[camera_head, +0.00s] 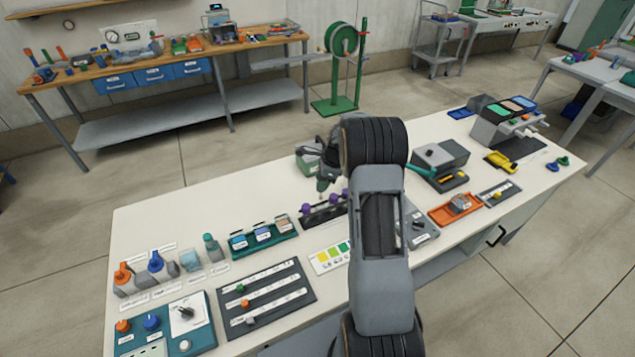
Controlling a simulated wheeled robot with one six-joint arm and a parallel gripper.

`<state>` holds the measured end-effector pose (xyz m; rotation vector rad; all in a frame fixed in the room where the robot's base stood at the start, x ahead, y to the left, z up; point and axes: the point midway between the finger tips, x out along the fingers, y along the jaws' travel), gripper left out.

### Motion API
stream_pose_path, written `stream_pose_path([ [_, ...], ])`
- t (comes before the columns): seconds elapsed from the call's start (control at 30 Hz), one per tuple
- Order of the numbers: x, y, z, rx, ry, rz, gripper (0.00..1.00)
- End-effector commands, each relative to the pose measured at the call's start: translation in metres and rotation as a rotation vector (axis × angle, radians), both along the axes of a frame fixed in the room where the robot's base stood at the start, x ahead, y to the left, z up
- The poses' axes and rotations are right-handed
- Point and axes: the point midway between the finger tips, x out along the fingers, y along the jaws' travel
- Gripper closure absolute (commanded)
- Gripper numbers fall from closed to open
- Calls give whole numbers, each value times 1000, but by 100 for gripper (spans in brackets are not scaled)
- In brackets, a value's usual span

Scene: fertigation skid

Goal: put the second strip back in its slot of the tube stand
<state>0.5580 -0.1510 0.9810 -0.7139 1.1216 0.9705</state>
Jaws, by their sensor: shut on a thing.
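The tube stand (325,215) is a dark, long rack near the middle of the bench, partly covered by my arm on its right. Purple-topped pieces (305,210) stand along it. My gripper (323,184) is small and dark in the head view, just above and behind the stand, left of my arm. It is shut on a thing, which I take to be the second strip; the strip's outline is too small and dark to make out. I cannot tell whether it touches the stand or which slot it is over.
A colour chart (333,256) lies in front. A green and white box (308,163) is behind my gripper. A grey device (440,160) stands to the right. The bench's back left is clear.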

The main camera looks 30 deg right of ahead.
Motion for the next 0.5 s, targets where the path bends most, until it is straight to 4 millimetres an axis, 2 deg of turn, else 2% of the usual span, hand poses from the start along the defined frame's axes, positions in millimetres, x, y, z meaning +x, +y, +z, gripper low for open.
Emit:
stream_pose_path([
  [0.27, 1, 4, -10, 1, 1, -8, 88],
  [0.5, 1, 4, -29, 1, 2, -6, 88],
])
